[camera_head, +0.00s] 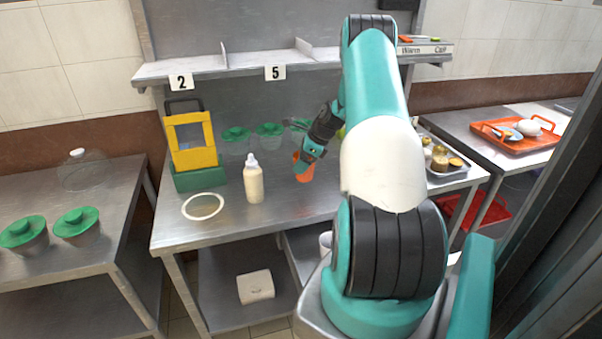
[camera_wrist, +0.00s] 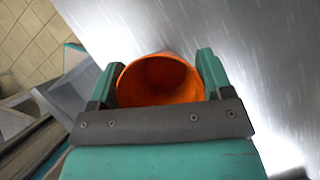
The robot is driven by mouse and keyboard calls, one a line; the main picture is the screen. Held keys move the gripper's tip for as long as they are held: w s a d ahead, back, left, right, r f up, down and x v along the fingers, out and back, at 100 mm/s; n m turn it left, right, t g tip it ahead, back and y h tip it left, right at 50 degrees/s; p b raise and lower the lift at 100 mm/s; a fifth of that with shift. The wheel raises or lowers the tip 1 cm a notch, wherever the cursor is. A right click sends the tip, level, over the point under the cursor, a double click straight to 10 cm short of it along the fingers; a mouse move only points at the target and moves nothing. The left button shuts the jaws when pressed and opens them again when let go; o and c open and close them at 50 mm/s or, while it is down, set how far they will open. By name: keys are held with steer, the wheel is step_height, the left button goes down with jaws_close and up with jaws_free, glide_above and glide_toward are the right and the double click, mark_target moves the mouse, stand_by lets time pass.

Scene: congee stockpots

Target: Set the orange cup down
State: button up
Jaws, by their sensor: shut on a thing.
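The orange cup (camera_head: 305,174) is at the middle of the metal table in the head view, at the end of my arm. In the wrist view the orange cup (camera_wrist: 160,80) sits between the two teal fingers, its open mouth facing the camera, and it looks empty. My gripper (camera_wrist: 158,72) is shut on it; it also shows in the head view (camera_head: 303,163). The cup is close to the tabletop (camera_head: 280,215); I cannot tell whether its base touches it.
A yellow and green stand (camera_head: 192,145) is at the back left. Green-lidded pots (camera_head: 269,130) stand behind. The table front is clear.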

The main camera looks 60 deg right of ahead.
steer(key=shift+f+p, duration=0.4)
steer(key=shift+f, duration=2.35)
steer(key=o, duration=0.9)
steer(key=shift+f, duration=0.1)
